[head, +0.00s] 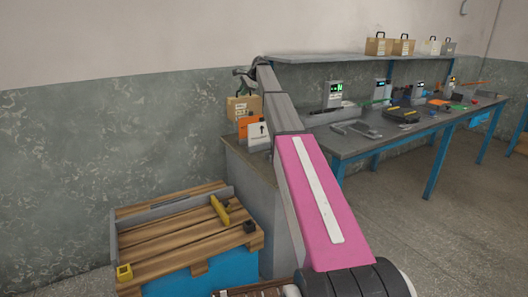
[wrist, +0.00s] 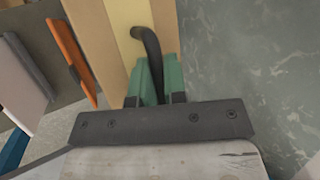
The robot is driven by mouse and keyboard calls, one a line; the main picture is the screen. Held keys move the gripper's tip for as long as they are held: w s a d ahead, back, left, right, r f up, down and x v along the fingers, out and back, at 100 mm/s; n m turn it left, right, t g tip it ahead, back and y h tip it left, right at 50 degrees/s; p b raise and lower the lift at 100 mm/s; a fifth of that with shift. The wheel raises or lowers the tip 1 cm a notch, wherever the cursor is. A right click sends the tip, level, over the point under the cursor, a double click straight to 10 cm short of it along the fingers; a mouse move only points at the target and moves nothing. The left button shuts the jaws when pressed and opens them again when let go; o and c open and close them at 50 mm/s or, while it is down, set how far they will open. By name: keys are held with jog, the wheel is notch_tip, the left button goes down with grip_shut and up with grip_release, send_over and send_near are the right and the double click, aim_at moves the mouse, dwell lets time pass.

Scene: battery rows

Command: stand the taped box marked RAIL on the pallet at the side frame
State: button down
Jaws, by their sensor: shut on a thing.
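A tan cardboard box (head: 241,107) with a small printed label shows in the head view, over the back of the grey cabinet; the label is too small to read. In the wrist view the box (wrist: 112,38) has a paler tape strip and a dark curved handle (wrist: 150,50). My gripper (head: 246,76) is above the box, and in the wrist view its green fingers (wrist: 155,80) are shut on the handle. I cannot tell whether the box rests or hangs clear. The wooden pallet (head: 165,250) is at lower left, with a grey side frame (head: 172,205) along its back.
An orange piece (head: 250,124) and a white arrow card (head: 259,134) stand on the grey cabinet (head: 250,180), close to the box. A workbench (head: 385,138) with tools is at right.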

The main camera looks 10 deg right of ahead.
aim_at(247, 98)
jog(key=shift+f, duration=5.65)
jog(key=c, duration=1.2)
grip_release()
jog(key=shift+f, duration=0.1)
jog(key=shift+o, duration=0.2)
jog(key=v, duration=1.1)
jog(key=shift+s+r, duration=0.15)
jog(key=shift+r, duration=0.1)
jog(key=shift+o, duration=0.3)
jog(key=shift+d+r, duration=0.1)
jog(key=shift+r, duration=0.1)
jog(key=a+h, duration=0.1)
jog(key=w+a+m+h, duration=0.1)
jog(key=a+h, duration=0.1)
jog(key=shift+w+a+r+g, duration=0.15)
jog(key=shift+g, duration=0.25)
jog(key=shift+w+a+r+m+h, duration=0.1)
jog(key=shift+w+a+m+h, duration=0.2)
jog(key=shift+a+h, duration=0.5)
jog(key=shift+s+d+x, duration=0.1)
jog(key=shift+s+x, duration=0.05)
jog(key=shift+x, duration=1.6)
jog(key=shift+s+d+x, duration=0.1)
jog(key=shift+d+x, duration=0.05)
jog(key=shift+x, duration=1.6)
jog(key=shift+s+d+x, duration=0.1)
jog(key=shift+s+x, duration=0.05)
jog(key=shift+x, duration=1.6)
